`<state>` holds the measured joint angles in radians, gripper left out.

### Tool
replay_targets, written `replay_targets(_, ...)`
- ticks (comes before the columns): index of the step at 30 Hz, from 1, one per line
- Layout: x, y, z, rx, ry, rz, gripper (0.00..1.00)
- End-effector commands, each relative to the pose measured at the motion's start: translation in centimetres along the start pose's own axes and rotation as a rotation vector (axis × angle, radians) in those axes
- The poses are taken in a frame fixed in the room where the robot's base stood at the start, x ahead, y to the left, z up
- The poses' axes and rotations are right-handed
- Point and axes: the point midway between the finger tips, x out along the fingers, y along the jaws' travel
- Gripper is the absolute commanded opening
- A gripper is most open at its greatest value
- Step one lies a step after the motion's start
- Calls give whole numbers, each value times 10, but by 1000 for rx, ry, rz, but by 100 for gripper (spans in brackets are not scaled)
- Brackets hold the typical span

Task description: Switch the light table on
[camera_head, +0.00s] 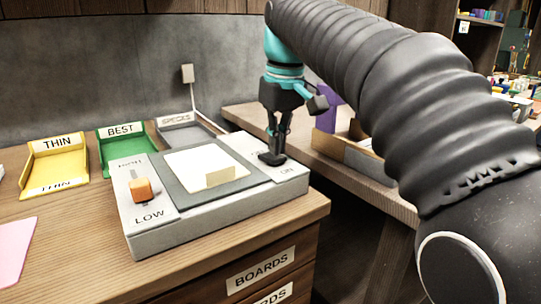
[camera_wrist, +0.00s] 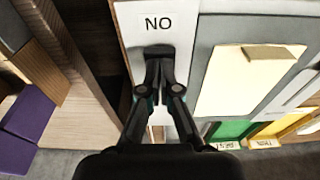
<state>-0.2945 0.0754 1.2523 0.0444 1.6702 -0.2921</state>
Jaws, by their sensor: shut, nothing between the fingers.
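The light table (camera_head: 190,228) is a pale grey box on the wooden top, with a cream-white panel (camera_head: 188,165) in a grey frame. A small tan piece (camera_head: 220,177) lies on the panel. I cannot tell from the brightness whether the panel is lit. A dark switch (camera_head: 271,159) sits on the right strip, by the "ON" label (camera_head: 287,170). My gripper (camera_head: 275,150) is shut and empty, pointing down at the switch. In the wrist view its fingertips (camera_wrist: 160,62) hide much of the switch; contact and switch position are unclear.
An orange slider (camera_head: 141,190) stands on the table's left strip, above "LOW". Yellow "THIN" (camera_head: 55,165), green "BEST" (camera_head: 124,145) and grey "SPECKS" (camera_head: 183,132) trays stand behind. A second bench (camera_head: 365,178) with a purple piece (camera_head: 327,100) is at right, across a gap.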

Motion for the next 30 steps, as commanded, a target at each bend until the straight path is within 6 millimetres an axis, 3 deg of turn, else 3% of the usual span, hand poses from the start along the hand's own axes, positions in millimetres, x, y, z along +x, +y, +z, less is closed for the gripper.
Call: replay_targets(30,14,0,2,0,0,0,0)
